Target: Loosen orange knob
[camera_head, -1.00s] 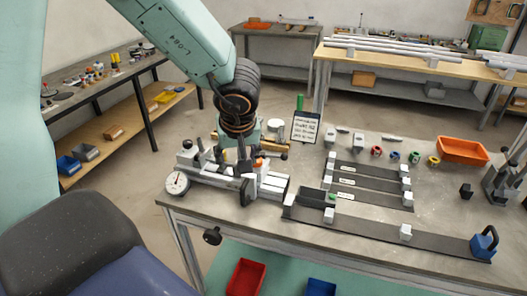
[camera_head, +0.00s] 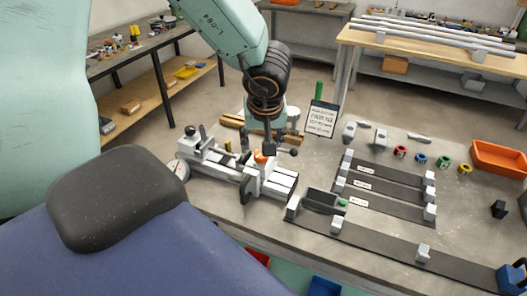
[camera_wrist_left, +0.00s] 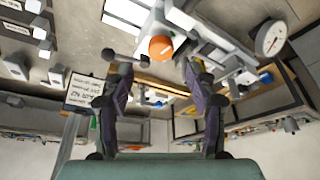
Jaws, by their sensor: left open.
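The orange knob (camera_head: 260,156) sits on top of the grey and white clamping jig (camera_head: 284,180) on the near bench. It also shows in the left wrist view (camera_wrist_left: 160,47) as a round orange cap. My left gripper (camera_head: 262,144) is over the jig, close to the knob, its fingers pointing down. In the left wrist view my left gripper (camera_wrist_left: 158,72) is open, its two fingers spread with the knob between and beyond their tips. I see no contact with the knob. The fingers partly hide the jig in the head view. My right gripper is not in view.
A ball-ended lever (camera_head: 293,152) sticks out beside the knob. A dial gauge (camera_head: 180,170) is at the jig's left end. A label board (camera_head: 322,118) stands behind. Dark strips with white blocks (camera_head: 385,190) and an orange tray (camera_head: 499,159) lie to the right.

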